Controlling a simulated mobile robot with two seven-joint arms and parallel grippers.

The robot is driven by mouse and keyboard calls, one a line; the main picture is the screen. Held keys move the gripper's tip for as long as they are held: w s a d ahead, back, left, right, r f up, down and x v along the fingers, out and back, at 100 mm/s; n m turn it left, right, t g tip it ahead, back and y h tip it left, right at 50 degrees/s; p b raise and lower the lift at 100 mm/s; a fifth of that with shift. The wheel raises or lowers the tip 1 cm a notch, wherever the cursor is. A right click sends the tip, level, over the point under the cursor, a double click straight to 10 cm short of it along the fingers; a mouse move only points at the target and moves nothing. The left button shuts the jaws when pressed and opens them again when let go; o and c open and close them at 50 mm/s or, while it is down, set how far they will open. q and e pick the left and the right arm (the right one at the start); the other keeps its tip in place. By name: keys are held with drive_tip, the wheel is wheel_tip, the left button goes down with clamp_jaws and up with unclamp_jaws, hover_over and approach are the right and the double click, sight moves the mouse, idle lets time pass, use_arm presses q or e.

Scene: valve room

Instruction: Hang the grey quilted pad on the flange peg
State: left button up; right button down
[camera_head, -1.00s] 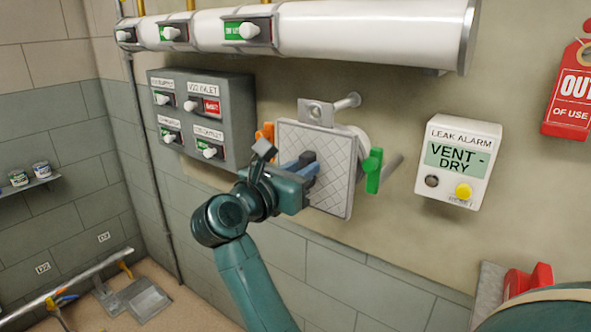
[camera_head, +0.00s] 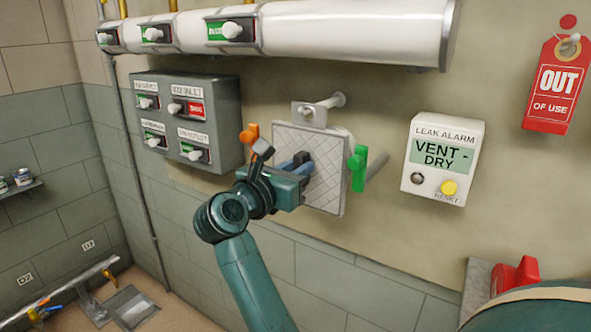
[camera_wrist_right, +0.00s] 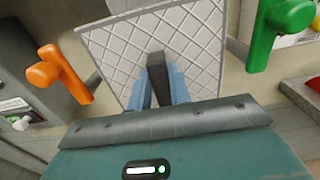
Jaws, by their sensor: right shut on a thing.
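The grey quilted pad (camera_head: 335,190) hangs upright in front of the wall pipework, held by my right gripper (camera_head: 303,163). The blue fingers are shut on it at its front face. The pad's top tab (camera_head: 297,112) has a hole. A metal peg (camera_head: 330,102) runs from the wall side towards the tab; I cannot tell whether its end is in the hole. The pad hides most of a pale flange (camera_head: 345,138). In the right wrist view the quilted face (camera_wrist_right: 205,50) fills the space beyond the fingers (camera_wrist_right: 158,85). My left gripper is not in view.
An orange handle (camera_head: 249,133) is close left of the pad and a green handle (camera_head: 358,168) close right. A switch box (camera_head: 225,95) is further left, a leak alarm box (camera_head: 445,160) further right. A thick white pipe (camera_head: 350,32) runs above.

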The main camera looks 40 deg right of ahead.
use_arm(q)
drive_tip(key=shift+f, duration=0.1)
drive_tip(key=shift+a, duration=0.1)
use_arm(e)
drive_tip(key=c, duration=1.2)
unclamp_jaws()
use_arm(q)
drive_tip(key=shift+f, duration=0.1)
